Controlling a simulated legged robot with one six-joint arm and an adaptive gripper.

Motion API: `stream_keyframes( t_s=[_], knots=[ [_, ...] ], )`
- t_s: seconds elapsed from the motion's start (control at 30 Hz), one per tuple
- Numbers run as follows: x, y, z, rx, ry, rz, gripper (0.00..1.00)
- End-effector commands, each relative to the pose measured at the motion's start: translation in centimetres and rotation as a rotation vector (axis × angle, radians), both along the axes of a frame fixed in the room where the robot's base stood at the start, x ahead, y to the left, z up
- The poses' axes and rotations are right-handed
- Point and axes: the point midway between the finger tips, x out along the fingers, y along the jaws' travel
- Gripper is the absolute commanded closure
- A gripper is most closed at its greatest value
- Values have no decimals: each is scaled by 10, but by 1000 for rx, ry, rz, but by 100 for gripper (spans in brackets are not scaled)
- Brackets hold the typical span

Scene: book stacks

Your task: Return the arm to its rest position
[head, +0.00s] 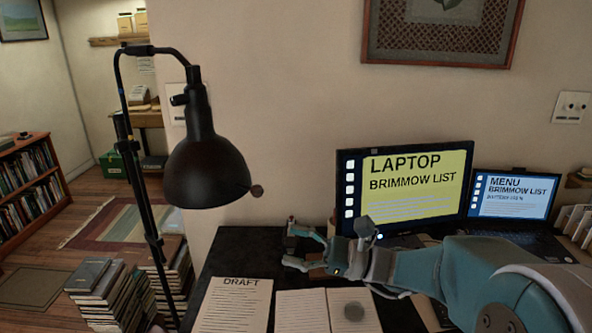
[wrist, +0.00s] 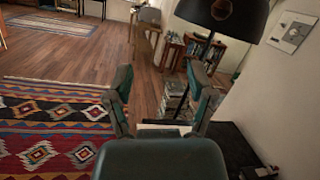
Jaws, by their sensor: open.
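My gripper (head: 292,246) is open and empty in the head view. It reaches left over the dark desk, in front of the monitor (head: 415,185) and above the back of the papers. My arm comes in from the lower right, across the front of the laptop. In the wrist view my gripper's two fingers (wrist: 162,100) stand apart with nothing held between them. They point toward the lamp and the floor beyond the desk.
A black lamp (head: 205,165) stands left of my gripper. The dark desk (head: 235,250) bears a DRAFT sheet (head: 234,305) and an open notebook (head: 302,309). A laptop (head: 512,205) sits at the right. Book stacks (head: 105,290) stand on the floor at left. A wall is behind the desk.

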Motion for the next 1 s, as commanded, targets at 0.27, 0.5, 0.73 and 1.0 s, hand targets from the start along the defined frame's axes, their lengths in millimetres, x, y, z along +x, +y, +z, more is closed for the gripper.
stream_keyframes(
  t_s=[0.27,0.5,0.73,1.0],
  knots=[
    [-92,15,-39,-568,-286,173,30],
    [-144,-23,-79,-1056,-617,314,30],
    [-167,-84,-94,-1513,-985,454,30],
    [-171,-135,-82,-1873,-1295,589,30]
  ],
)
